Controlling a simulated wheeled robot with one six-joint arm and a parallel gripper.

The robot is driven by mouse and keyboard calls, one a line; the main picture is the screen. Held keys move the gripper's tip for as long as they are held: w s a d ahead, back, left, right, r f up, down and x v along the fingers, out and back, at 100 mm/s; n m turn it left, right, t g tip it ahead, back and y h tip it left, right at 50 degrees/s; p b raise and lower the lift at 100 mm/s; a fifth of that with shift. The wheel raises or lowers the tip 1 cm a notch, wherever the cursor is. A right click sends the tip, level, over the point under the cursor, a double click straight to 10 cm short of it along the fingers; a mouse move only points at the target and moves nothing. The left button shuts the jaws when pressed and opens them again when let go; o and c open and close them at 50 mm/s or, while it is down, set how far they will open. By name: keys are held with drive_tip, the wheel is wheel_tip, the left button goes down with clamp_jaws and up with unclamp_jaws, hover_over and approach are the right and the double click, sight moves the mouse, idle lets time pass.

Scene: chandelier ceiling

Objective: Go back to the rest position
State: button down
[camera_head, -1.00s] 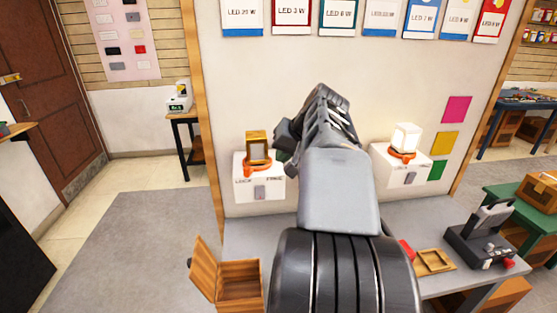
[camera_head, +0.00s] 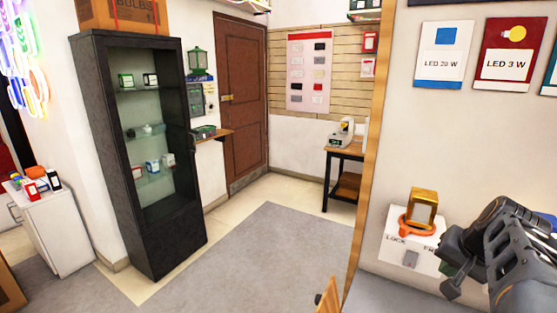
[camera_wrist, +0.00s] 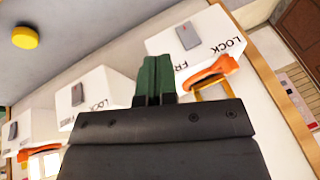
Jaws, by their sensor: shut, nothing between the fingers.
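My gripper (camera_head: 450,278) is at the right edge of the head view, just below and right of a white lock box (camera_head: 399,246). The box carries an orange ring (camera_head: 416,228) and a gold-framed lamp (camera_head: 423,209). In the wrist view my green fingertips (camera_wrist: 155,76) are together with nothing between them. They point toward the gap between two white lock boxes, the nearer one (camera_wrist: 205,45) with its orange ring (camera_wrist: 208,72). I cannot tell from these views whether the fingers touch a box.
A tall black display cabinet (camera_head: 190,240) stands left of the grey floor mat (camera_head: 250,255). A brown door (camera_head: 240,110) and a small table (camera_head: 345,152) are at the back. A wooden flap (camera_head: 328,298) rises at the bench's left end. The floor mat is clear.

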drive_tip(key=s+a+f+n, duration=0.1)
drive_tip(key=a+f+n, duration=0.2)
drive_tip(key=a, duration=0.4)
drive_tip(key=s+a+f+n+g, duration=0.1)
drive_tip(key=s+a+f+n, duration=0.1)
drive_tip(key=a, duration=0.5)
drive_tip(key=s+a+f+n, duration=0.2)
drive_tip(key=a+f+n, duration=0.2)
drive_tip(key=a, duration=0.4)
drive_tip(key=shift+f, duration=0.65)
drive_tip(key=shift+d, duration=0.1)
